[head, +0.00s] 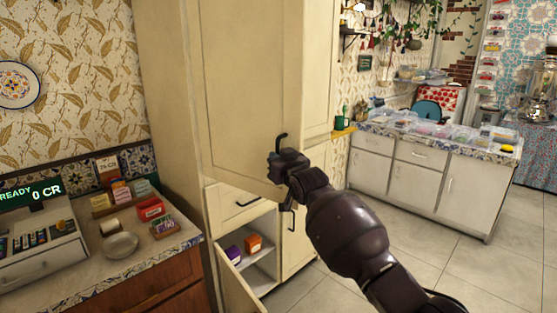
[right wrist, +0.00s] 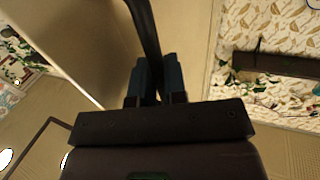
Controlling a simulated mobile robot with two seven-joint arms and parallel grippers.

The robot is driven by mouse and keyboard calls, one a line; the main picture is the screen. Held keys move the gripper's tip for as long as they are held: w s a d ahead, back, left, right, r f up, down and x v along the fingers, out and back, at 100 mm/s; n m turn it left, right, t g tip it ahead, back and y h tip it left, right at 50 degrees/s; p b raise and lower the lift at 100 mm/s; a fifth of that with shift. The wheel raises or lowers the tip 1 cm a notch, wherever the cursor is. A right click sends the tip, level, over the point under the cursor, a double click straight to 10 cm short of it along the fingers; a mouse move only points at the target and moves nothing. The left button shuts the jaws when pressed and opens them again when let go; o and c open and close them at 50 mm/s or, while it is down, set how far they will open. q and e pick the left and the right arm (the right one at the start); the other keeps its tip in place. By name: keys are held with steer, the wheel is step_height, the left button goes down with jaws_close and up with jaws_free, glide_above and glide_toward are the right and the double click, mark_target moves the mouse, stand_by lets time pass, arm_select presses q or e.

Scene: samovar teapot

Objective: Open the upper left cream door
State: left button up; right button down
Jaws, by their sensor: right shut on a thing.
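The upper left cream door (head: 245,85) is a tall panel on the cream cabinet. Its lower right corner stands out over the drawer front below, so it looks partly open. Its dark handle (head: 281,138) pokes up above my right gripper (head: 287,160). My right gripper is shut on this handle near the door's lower right. In the right wrist view the dark curved handle (right wrist: 143,25) runs down between the two blue-grey fingers (right wrist: 153,82). What lies behind the door is hidden. My left gripper is not in view.
Below, a cream drawer (head: 235,203) is closed and a lower door (head: 237,288) stands open, showing boxes on shelves. A counter (head: 130,262) with a cash register (head: 38,245) is at left. Another counter (head: 415,185) stands at right. The tiled floor (head: 470,260) is clear there.

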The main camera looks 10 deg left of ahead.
steer(key=shift+a+r, duration=0.1)
steer(key=c, duration=1.2)
jaws_free()
steer(key=p+v, duration=0.1)
steer(key=v, duration=0.9)
steer(key=shift+s+d+p, duration=0.25)
steer(key=shift+s+p, duration=0.05)
steer(key=shift+p, duration=0.1)
